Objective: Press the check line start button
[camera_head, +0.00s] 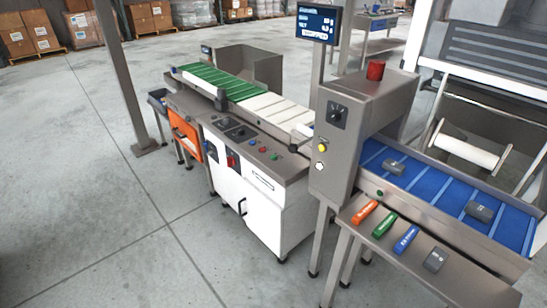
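A grey metal machine (357,130) stands at right centre with a display (318,24) on a post; the display's small text is hard to read. Its front face carries a black rotary switch (337,114), a yellow button (322,147) and a white button (320,166). A small green round button (379,193) sits on the frame by the blue belt (430,192). The white cabinet (249,190) to the left has a red button (263,149) and a green button (275,157) on its top panel. I cannot read which is the start button. Neither gripper is in view.
Grey packs (480,212) lie on the blue belt. A sloped shelf (430,245) in front holds orange, green, blue and grey items. A green-and-white conveyor (220,80) runs behind the cabinet. A post (121,75) stands at left. The concrete floor (90,200) is clear at front left.

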